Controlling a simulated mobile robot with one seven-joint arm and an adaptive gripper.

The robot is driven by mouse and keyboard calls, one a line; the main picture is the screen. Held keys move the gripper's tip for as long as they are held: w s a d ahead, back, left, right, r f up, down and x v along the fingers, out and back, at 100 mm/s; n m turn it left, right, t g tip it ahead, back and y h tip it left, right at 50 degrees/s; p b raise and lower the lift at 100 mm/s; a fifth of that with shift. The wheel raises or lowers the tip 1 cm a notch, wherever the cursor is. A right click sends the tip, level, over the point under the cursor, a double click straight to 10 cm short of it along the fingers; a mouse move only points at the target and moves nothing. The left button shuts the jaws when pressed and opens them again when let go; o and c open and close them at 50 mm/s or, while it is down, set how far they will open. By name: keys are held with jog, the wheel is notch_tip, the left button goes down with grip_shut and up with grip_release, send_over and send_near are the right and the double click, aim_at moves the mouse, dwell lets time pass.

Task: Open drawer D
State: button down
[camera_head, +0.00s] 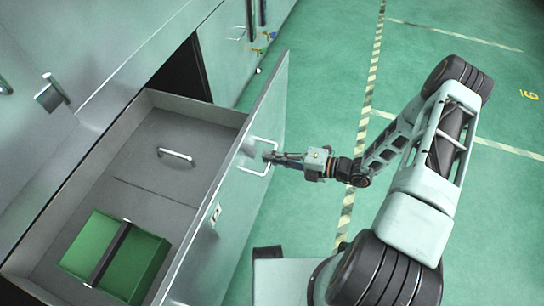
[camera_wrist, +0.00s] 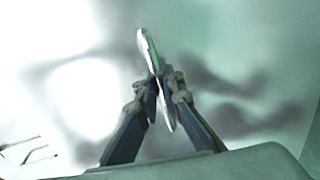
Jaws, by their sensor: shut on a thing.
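A wide grey drawer (camera_head: 150,130) stands well pulled out of the pale green cabinet in the head view. Its tall front panel (camera_head: 240,200) carries a small white label (camera_head: 215,213) whose letter I cannot read. A bright bar handle (camera_head: 254,173) sits on the outer face of the front. My gripper (camera_head: 270,157) reaches it from the right and is shut on the handle. In the wrist view the handle (camera_wrist: 147,48) passes between the two fingertips of my gripper (camera_wrist: 159,92), close to the pale, blurred panel.
Inside the drawer lie a green box with a dark band (camera_head: 117,256) and a metal handle-like bar (camera_head: 176,156). A dark gap opens in the cabinet behind. The green floor (camera_head: 430,215) with striped tape is clear at right.

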dwell(0.4)
jog(key=c, duration=2.1)
grip_release()
jog(key=v, duration=1.2)
jog(key=shift+d, duration=0.1)
